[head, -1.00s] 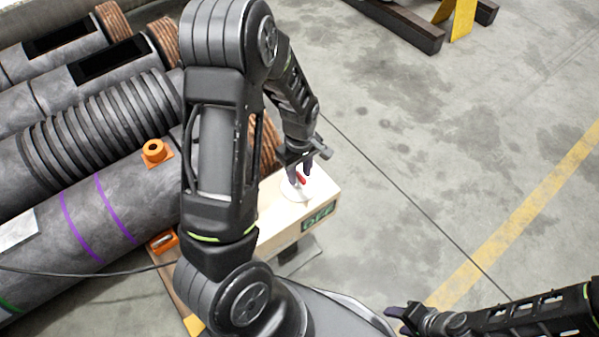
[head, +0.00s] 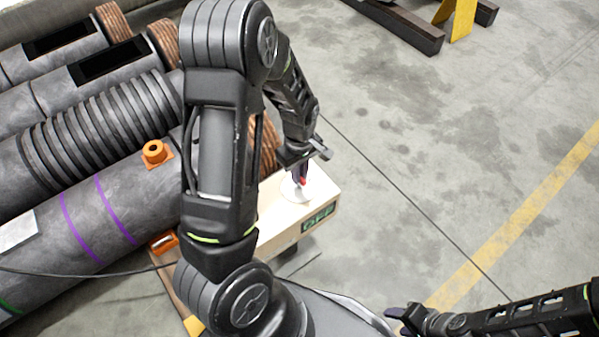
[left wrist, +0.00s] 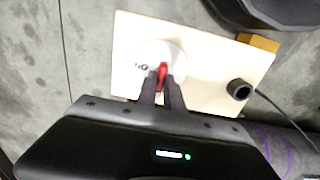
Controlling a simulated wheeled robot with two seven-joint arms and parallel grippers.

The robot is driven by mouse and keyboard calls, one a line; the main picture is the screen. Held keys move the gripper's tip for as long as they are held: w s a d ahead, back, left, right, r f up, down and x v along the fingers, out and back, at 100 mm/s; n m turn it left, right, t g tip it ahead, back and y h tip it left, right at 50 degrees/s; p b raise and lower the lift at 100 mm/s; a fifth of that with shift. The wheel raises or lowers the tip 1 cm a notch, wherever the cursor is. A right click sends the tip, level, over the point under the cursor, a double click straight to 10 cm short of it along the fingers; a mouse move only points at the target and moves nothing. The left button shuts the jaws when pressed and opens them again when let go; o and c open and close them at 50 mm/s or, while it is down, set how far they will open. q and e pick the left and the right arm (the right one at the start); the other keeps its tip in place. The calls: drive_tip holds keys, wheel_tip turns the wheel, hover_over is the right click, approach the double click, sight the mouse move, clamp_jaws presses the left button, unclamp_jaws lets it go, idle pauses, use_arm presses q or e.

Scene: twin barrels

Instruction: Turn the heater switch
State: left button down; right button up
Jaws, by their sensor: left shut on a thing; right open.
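The heater switch is a round white dial with a red knob, on top of a pale box (head: 268,238). Its dial (head: 290,192) shows beside my left gripper (head: 300,178) in the head view. In the left wrist view the red knob (left wrist: 162,75) stands between the two dark fingers of my left gripper (left wrist: 162,90), which is shut on it; the white dial (left wrist: 178,55) lies around it. Small lettering beside the dial is partly hidden. A green display (head: 318,216) on the box front appears to read OFF. My right gripper (head: 396,315) is open and empty, low at the right.
Large grey barrels (head: 110,190) with purple bands lie left of the box. An orange fitting (head: 155,152) sits on one. A black connector (left wrist: 240,89) with a cable is on the box. Open concrete floor with a yellow line (head: 500,235) lies to the right.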

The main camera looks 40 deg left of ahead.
use_arm(q)
drive_tip(key=shift+m, duration=0.5)
drive_tip(key=m+p, duration=0.1)
drive_tip(key=m, duration=0.2)
drive_tip(key=shift+m, duration=0.4)
drive_tip(key=m+p, duration=0.1)
drive_tip(key=m, duration=0.8)
drive_tip(key=m+p, duration=0.1)
drive_tip(key=m, duration=0.3)
drive_tip(key=c, duration=1.5)
unclamp_jaws()
drive_tip(key=shift+o, duration=0.2)
